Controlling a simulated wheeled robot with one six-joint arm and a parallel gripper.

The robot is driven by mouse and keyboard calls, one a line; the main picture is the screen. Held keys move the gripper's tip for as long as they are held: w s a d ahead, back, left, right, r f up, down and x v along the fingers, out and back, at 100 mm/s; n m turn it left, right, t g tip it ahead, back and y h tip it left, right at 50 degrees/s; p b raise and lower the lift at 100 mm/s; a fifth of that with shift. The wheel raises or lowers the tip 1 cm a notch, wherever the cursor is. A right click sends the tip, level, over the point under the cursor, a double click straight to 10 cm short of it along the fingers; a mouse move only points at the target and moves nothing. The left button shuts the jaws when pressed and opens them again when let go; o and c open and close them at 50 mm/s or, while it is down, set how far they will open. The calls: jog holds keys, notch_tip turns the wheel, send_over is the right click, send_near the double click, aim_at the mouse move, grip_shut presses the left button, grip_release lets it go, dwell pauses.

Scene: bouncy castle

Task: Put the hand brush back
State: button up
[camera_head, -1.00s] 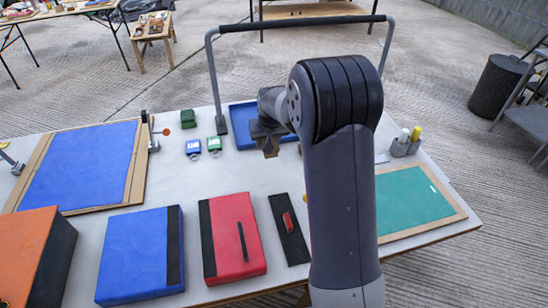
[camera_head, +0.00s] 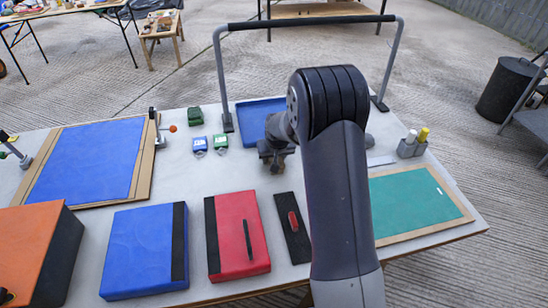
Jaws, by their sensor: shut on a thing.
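My gripper (camera_head: 276,158) points down over the table, just in front of the blue tray (camera_head: 255,111). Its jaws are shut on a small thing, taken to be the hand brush. That thing is mostly hidden by the jaws and my arm, so its shape and any contact with the table cannot be told. No other hand brush is clearly visible. A black strip (camera_head: 297,247) with a red piece (camera_head: 293,221) on it lies in front of my gripper, to the left of my arm.
A red case (camera_head: 228,260), a blue case (camera_head: 135,255) and an orange box (camera_head: 28,240) line the front. A green board (camera_head: 410,205) lies right, a blue board (camera_head: 88,160) left. A grey frame with a black bar (camera_head: 310,22) rises behind the tray. Bare table shows mid-left.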

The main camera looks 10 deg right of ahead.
jog(key=shift+f, duration=0.3)
jog(key=o, duration=0.8)
jog(key=shift+s+f, duration=0.1)
jog(key=shift+s, duration=0.1)
jog(key=o, duration=0.3)
jog(key=shift+s+f, duration=0.1)
jog(key=shift+f, duration=0.05)
jog(key=shift+r+p, duration=0.3)
jog(key=shift+r, duration=0.1)
jog(key=shift+a+r, duration=0.25)
jog(key=shift+r, duration=0.1)
jog(key=v, duration=1.1)
jog(key=shift+d+r, duration=0.25)
jog(key=shift+r, duration=0.15)
